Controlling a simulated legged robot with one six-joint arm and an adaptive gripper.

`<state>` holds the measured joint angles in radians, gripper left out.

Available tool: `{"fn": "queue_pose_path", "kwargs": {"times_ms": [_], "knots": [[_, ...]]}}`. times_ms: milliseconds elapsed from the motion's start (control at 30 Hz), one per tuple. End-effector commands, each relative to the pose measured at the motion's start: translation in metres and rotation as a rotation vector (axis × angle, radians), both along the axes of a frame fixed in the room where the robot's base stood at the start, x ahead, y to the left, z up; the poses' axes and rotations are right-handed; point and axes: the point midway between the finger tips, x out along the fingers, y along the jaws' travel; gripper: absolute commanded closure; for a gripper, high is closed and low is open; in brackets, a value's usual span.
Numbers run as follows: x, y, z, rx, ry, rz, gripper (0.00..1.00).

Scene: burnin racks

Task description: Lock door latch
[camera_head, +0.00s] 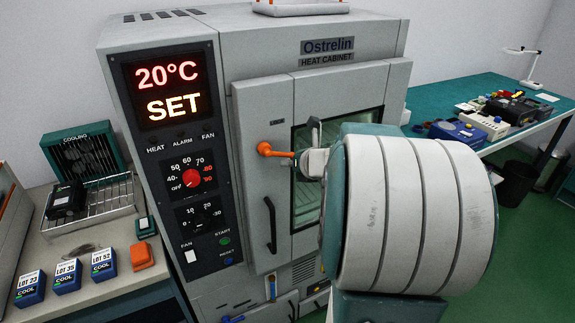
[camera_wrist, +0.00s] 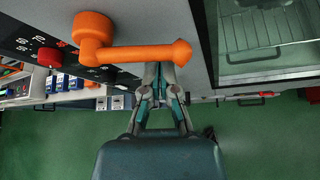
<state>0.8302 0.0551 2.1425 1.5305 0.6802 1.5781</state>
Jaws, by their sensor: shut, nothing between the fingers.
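The orange door latch (camera_head: 275,152) is on the left side of the grey heat cabinet door (camera_head: 265,110), above the dark door handle (camera_head: 270,225). Its lever lies about horizontal, pointing right. In the wrist view the latch (camera_wrist: 135,50) shows large, with its round hub at left and its lever reaching right. My gripper (camera_wrist: 163,72) is shut and empty, its fingertips close to the lever near its right end; I cannot tell whether they touch. In the head view my gripper (camera_head: 312,150) is just right of the latch, partly hidden by my arm. The door looks closed.
The control panel (camera_head: 185,150) reads 20°C SET. A bench at left holds a cooling rack (camera_head: 100,200), lot boxes (camera_head: 67,277) and an orange block (camera_head: 142,256). A green table (camera_head: 480,90) with tools stands at right. My arm hides part of the door window.

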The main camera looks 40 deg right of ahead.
Motion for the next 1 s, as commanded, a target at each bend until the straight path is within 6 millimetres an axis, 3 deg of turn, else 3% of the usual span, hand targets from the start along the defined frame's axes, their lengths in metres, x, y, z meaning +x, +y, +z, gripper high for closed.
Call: {"fn": "queue_pose_path", "kwargs": {"times_ms": [400,833,1000], "knots": [[-0.002,-0.007,0.019,-0.361,0.085,0.003,1.00],[-0.002,-0.008,0.019,-0.377,0.091,0.002,1.00],[0.002,-0.014,0.007,-0.374,0.093,0.004,1.00]]}}
